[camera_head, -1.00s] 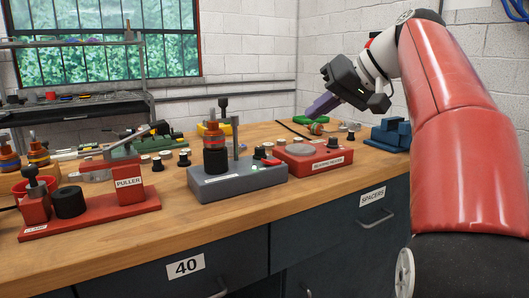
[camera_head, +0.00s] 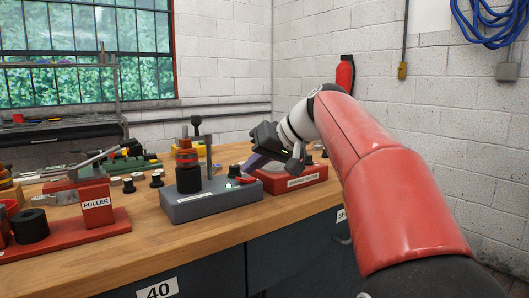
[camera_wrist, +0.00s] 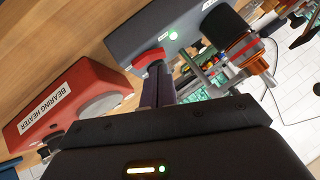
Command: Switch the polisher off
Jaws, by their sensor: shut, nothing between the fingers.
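The polisher, a grey box (camera_head: 212,205) with an upright post and a black and orange stack on top, stands mid-bench. Its red switch (camera_head: 246,179) is at its right end, beside a green lamp (camera_head: 229,185). In the wrist view the polisher (camera_wrist: 135,38) is at the top, with the red switch (camera_wrist: 149,58) just ahead of my fingers and the green lamp (camera_wrist: 172,35) lit. My gripper (camera_head: 250,168) has purple fingers, shut and empty, pointing down at the switch. In the wrist view my gripper (camera_wrist: 154,72) partly overlaps the switch's lower edge; I cannot tell whether it touches.
The red bearing heater (camera_head: 295,182) stands close on the right, partly behind my gripper; it also shows in the wrist view (camera_wrist: 65,103). The red puller (camera_head: 95,205) is at the left. Small dark and pale parts lie behind. The wooden bench front (camera_head: 150,245) is clear.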

